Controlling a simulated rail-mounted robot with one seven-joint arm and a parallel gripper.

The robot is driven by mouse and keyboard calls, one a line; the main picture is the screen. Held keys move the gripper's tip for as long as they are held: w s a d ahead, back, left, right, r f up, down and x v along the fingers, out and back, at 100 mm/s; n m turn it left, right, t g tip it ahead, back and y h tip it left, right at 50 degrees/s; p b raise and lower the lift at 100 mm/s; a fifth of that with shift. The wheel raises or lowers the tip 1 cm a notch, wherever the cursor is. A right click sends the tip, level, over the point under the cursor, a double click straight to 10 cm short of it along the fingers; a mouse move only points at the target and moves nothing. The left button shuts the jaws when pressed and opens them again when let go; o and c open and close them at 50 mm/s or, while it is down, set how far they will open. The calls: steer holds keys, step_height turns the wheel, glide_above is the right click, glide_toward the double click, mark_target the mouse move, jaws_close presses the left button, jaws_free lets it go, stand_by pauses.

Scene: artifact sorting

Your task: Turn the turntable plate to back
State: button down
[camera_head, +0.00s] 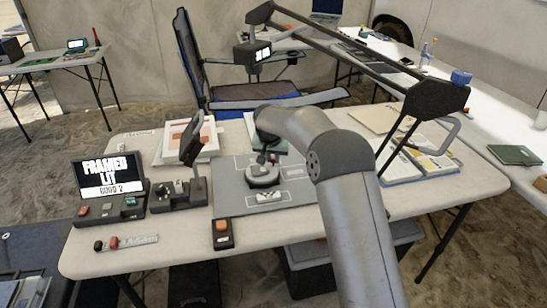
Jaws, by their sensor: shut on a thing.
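The turntable (263,178) is a small, pale round plate on a dark base, on the grey mat in the middle of the table. My gripper (268,160) is small and dark, and points down at the back of the plate from the end of my arm. It is shut on the turntable plate. The fingertips and the exact grip point are too small to make out, and my arm hides part of the area to the right.
A small pale object (269,196) lies in front of the turntable. A black display (109,175), a dark device with an upright lever (195,160) and a button box (222,234) stand to the left. A black lamp frame (340,55) spans above. The front table edge is mostly clear.

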steer(key=shift+w+a+n+y+p, duration=0.15)
steer(key=shift+w+n+y+p, duration=0.15)
steer(key=shift+n, duration=0.45)
steer(key=shift+w+a+n+y+p, duration=0.1)
steer(key=shift+a+n+y+p, duration=0.2)
steer(key=shift+n, duration=0.4)
steer(key=shift+w+a+n+y+p, duration=0.1)
steer(key=shift+w+n+y+p, duration=0.1)
steer(key=shift+n+p, duration=0.4)
steer(key=shift+w+a+n+g+y+p, duration=0.15)
steer(key=shift+a+n+y+p, duration=0.15)
steer(key=shift+n, duration=0.6)
steer(key=shift+w+a+n+g+y+p, duration=0.15)
steer(key=shift+n+y+p, duration=0.25)
steer(key=shift+n, duration=0.45)
steer(key=shift+w+a+n+g+y+p, duration=0.1)
steer(key=shift+a+n+g+y+p, duration=0.2)
steer(key=shift+n, duration=0.55)
steer(key=shift+a+n+g+y+p, duration=0.1)
steer(key=shift+a+n+p, duration=0.25)
steer(key=shift+n, duration=0.5)
steer(key=shift+a+n+g+y+p, duration=0.15)
steer(key=shift+a+n+p, duration=0.05)
steer(key=shift+n, duration=0.35)
steer(key=shift+a+n+g+y+p, duration=0.15)
steer(key=shift+n+p, duration=0.05)
steer(key=shift+n, duration=0.35)
steer(key=shift+a+n, duration=0.1)
steer(key=shift+n, duration=0.2)
